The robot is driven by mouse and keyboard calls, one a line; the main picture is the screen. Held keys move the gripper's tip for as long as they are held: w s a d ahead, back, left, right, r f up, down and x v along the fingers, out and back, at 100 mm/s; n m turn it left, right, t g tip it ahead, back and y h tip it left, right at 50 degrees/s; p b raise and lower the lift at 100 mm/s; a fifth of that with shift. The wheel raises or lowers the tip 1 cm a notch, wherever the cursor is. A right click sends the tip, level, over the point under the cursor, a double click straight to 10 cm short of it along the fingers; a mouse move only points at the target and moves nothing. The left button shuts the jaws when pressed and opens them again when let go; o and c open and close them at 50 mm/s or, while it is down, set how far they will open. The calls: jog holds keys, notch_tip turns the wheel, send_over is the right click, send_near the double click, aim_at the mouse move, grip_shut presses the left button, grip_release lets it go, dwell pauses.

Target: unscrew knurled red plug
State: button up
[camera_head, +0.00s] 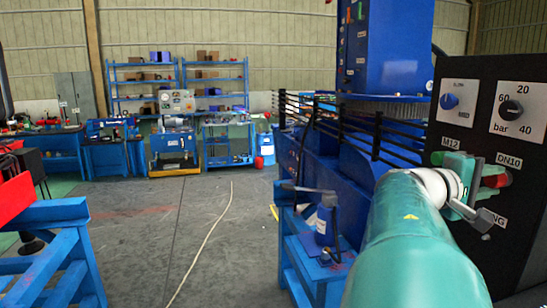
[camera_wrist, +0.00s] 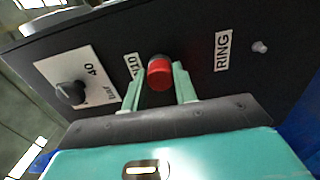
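The red plug (camera_wrist: 160,72) sits on the dark panel (camera_wrist: 215,95) in the wrist view, just right of the partly hidden DN10 label. My gripper (camera_wrist: 158,83) faces the panel with one green finger on each side of the plug. The fingers stand apart, and a narrow gap seems to show on the left; contact on the right is unclear. In the head view, my gripper (camera_head: 468,187) is at the panel below the M12 and DN10 labels. The plug (camera_head: 496,181) shows there only in part beside the fingers. Its knurling is too small to see.
A RING label (camera_wrist: 222,51) is right of the plug. Blue machinery (camera_head: 360,160) stands left of my arm. The floor (camera_head: 185,230) is mostly clear.

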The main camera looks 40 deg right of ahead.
jog(key=shift+w, duration=0.15)
jog(key=n, duration=0.4)
jog(key=shift+w, duration=0.1)
jog(key=shift+n, duration=0.7)
jog(key=n, duration=0.2)
jog(key=shift+w+r+n, duration=0.1)
jog(key=shift+n, duration=1.5)
jog(key=shift+n, duration=0.6)
jog(key=n, duration=0.4)
